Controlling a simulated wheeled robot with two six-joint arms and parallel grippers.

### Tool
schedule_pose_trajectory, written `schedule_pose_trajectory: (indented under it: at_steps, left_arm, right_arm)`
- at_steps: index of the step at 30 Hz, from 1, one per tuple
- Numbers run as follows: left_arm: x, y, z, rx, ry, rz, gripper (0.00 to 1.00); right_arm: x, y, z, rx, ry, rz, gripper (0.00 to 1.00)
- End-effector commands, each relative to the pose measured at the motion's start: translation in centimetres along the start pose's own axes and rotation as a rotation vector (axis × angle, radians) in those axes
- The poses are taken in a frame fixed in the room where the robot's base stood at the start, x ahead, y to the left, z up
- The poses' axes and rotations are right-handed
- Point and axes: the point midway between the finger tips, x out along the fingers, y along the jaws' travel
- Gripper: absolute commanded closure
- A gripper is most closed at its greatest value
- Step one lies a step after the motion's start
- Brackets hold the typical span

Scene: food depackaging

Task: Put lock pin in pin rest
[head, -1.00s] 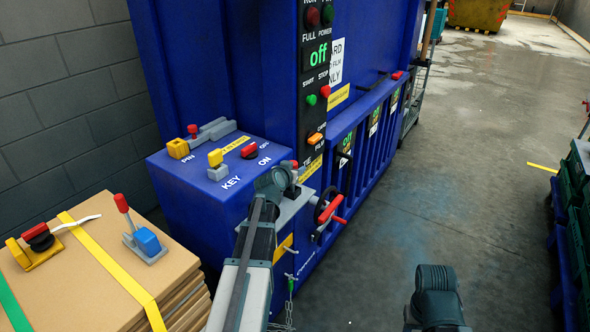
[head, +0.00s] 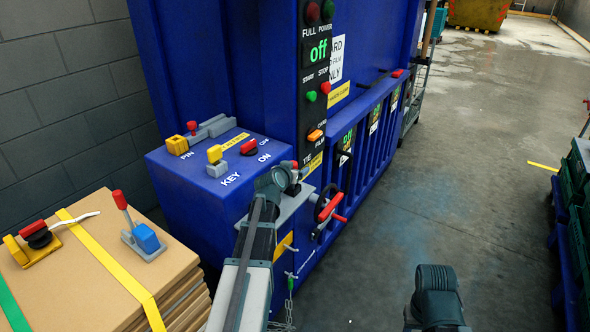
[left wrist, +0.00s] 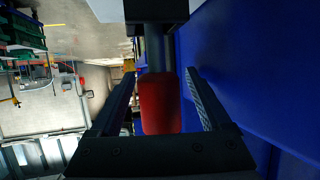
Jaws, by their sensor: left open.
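A red grip on a dark shaft (left wrist: 159,104), which looks like the lock pin, lies between the fingers of my left gripper (left wrist: 160,98) in the left wrist view. The fingers are open, with a gap on each side of the grip. In the head view my left gripper (head: 295,172) is at the front of the blue machine, mostly hidden by its own wrist. The pin rest (head: 211,130), a grey holder with a yellow block, sits on top of the blue box by the word PIN. Only my right arm shows; its gripper is out of view.
A yellow key piece (head: 215,155) and a red switch (head: 250,147) stand on the blue box near the pin rest. A red-handled wheel (head: 331,207) is right of my left gripper. Stacked cardboard (head: 95,262) with tools is at the left.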

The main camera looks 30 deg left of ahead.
Motion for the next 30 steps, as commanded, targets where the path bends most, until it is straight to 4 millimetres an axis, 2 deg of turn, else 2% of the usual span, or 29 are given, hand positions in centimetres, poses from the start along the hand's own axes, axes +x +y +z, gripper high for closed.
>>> schedule_pose_trajectory:
  at_steps: [5, 8, 15, 21, 25, 30]
  left_arm:
    - [-0.9, 0.0, -0.1, 0.000, 0.000, 0.000, 0.19]
    - [-2.6, 0.1, -0.1, 0.000, 0.000, -0.001, 0.19]
    - [-8.1, 0.1, -0.2, -0.002, 0.000, -0.002, 0.19]
    - [-11.6, 0.1, -0.1, -0.001, 0.000, -0.001, 0.19]
    - [-13.0, 0.0, -0.1, 0.000, 0.000, -0.001, 0.19]
    - [-13.8, 0.0, 0.0, -0.001, 0.000, 0.000, 0.19]
  right_arm:
    - [-0.4, 0.0, 0.0, 0.000, 0.000, 0.000, 0.50]
    - [-1.1, 0.1, 0.1, 0.000, 0.000, 0.000, 0.50]
    - [-3.3, 0.3, 0.2, 0.000, 0.000, 0.000, 0.50]
    - [-4.5, 0.4, 0.3, 0.000, 0.000, 0.000, 0.50]
    - [-5.0, 0.5, 0.3, 0.000, 0.000, 0.000, 0.50]
    - [-5.2, 0.5, 0.3, 0.000, 0.000, 0.000, 0.50]
